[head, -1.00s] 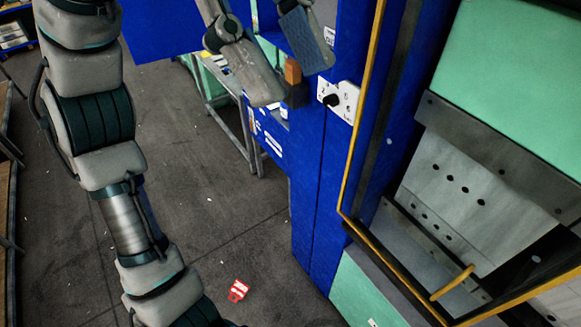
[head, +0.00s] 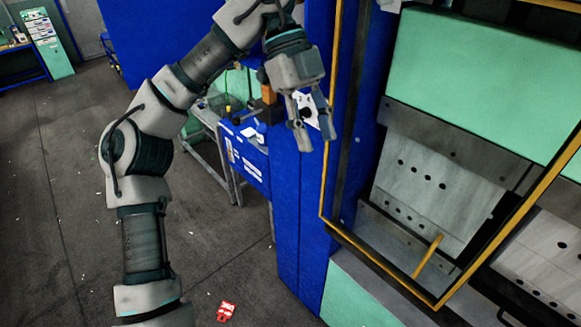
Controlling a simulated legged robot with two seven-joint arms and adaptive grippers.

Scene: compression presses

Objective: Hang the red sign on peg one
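A small red piece with white marks (head: 226,312), which looks like the red sign, lies on the grey floor at the bottom edge of the view. My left gripper (head: 312,128) is high above it, in front of the blue press column, with its fingers pointing down. The fingers are apart, with no object seen between them. Behind them is a white plate (head: 311,102) on the column, mostly covered by the fingers. I cannot make out its pegs or which is peg one. My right gripper is not in view.
The blue column (head: 298,205) stands beside the yellow-edged press opening (head: 425,262) on the right. A blue-fronted bench (head: 243,150) with an orange block (head: 268,94) is behind the gripper. The floor (head: 60,200) at left is open.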

